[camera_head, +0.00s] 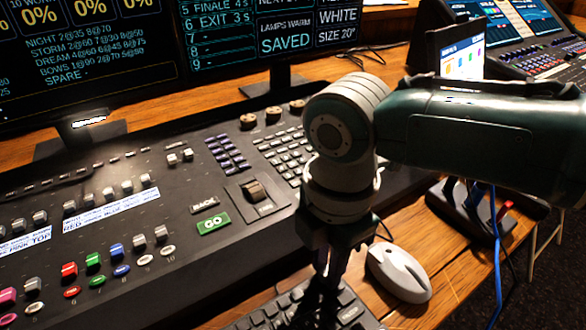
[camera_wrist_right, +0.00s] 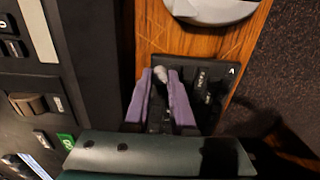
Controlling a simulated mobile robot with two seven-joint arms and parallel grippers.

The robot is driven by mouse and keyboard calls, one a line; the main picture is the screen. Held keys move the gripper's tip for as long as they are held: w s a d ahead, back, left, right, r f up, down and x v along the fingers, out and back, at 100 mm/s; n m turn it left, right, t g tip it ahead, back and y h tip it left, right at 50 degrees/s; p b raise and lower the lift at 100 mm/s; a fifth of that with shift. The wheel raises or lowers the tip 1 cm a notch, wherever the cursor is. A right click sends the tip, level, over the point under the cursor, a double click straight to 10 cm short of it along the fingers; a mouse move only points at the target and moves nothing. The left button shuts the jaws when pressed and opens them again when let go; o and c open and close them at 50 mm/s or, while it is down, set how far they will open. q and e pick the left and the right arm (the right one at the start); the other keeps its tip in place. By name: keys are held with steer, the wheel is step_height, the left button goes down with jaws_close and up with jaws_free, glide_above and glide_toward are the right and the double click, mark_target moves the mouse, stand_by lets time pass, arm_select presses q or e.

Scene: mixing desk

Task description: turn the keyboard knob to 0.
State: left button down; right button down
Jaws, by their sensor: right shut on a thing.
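The black keyboard (camera_head: 342,312) lies at the front edge of the desk, partly cut off at the bottom of the head view. In the right wrist view the keyboard (camera_wrist_right: 214,98) shows dark keys. My right gripper (camera_head: 322,285) points down over the keyboard. In the right wrist view its two purple fingers (camera_wrist_right: 160,78) are shut on a small light grey knob (camera_wrist_right: 160,74). In the head view the gripper hides the knob. I cannot read its setting or any marks around it. My left gripper is out of view.
A white mouse (camera_head: 398,272) lies just right of the keyboard. The mixing desk (camera_head: 130,240) with faders, coloured buttons and a green GO button (camera_head: 213,224) fills the left. Monitors (camera_head: 80,45) stand behind. A blue cable (camera_head: 497,250) hangs at the right.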

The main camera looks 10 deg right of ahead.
mark_target(326, 270)
stand_by(0.5)
steer(key=c, duration=0.7)
jaws_free()
step_height(326, 270, up, 10)
steer(key=shift+p, duration=1.25)
